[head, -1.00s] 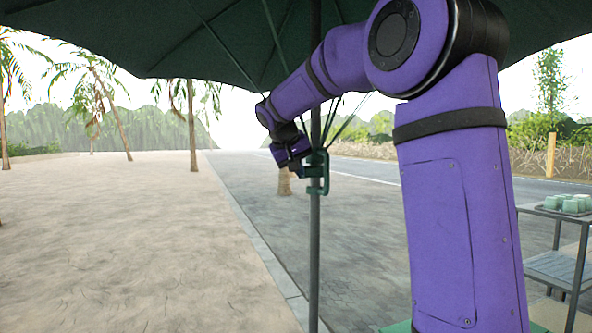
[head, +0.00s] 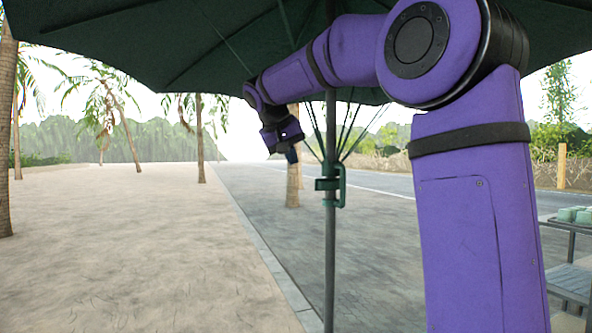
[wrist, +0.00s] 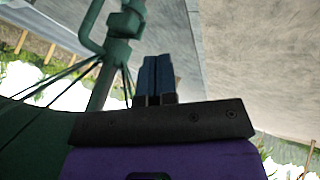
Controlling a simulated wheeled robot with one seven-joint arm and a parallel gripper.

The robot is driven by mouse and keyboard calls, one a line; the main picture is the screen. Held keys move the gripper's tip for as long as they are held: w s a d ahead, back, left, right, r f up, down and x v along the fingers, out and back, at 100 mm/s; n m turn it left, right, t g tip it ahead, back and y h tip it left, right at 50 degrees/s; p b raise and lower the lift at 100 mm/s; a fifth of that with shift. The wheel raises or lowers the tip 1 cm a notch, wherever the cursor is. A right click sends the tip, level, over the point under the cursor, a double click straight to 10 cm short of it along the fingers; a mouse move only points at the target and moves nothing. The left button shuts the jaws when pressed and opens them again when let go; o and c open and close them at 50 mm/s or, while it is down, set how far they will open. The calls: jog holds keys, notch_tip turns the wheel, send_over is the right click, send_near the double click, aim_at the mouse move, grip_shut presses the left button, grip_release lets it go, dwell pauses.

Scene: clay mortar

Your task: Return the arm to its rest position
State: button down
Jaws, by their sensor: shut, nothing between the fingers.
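My purple arm rises at the right of the head view and reaches left under the umbrella canopy. My gripper (head: 291,154) hangs at the end of the arm, pointing down, left of the umbrella pole. In the wrist view the two blue fingers of my gripper (wrist: 155,62) are together with nothing held between them. Part of the gripper's far side is hidden in the head view.
The umbrella pole (head: 330,250) with its green crank (head: 333,185) stands close to the right of my gripper. The dark green canopy (head: 200,40) hangs overhead. A cart with green cups (head: 574,215) stands at the right edge. Open sand (head: 130,240) lies left.

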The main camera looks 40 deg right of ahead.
jog(key=shift+s+a+r, duration=0.1)
jog(key=shift+a+r, duration=0.25)
jog(key=shift+r, duration=0.15)
jog(key=s+a+f+n+t+y, duration=0.1)
jog(key=s+a+f+y, duration=0.1)
jog(key=s+a+f, duration=0.2)
jog(key=s+a+f+n+y, duration=0.2)
jog(key=s+a+f, duration=0.2)
jog(key=s+f, duration=0.6)
jog(key=s+a+f+n+t+y, duration=0.1)
jog(key=s+a+f, duration=0.4)
jog(key=s, duration=1.2)
notch_tip(320, 180, down, 2)
jog(key=shift+f+n+t+y, duration=0.1)
jog(key=shift+n+t+y, duration=0.2)
jog(key=shift+y, duration=0.6)
jog(key=shift+s, duration=0.1)
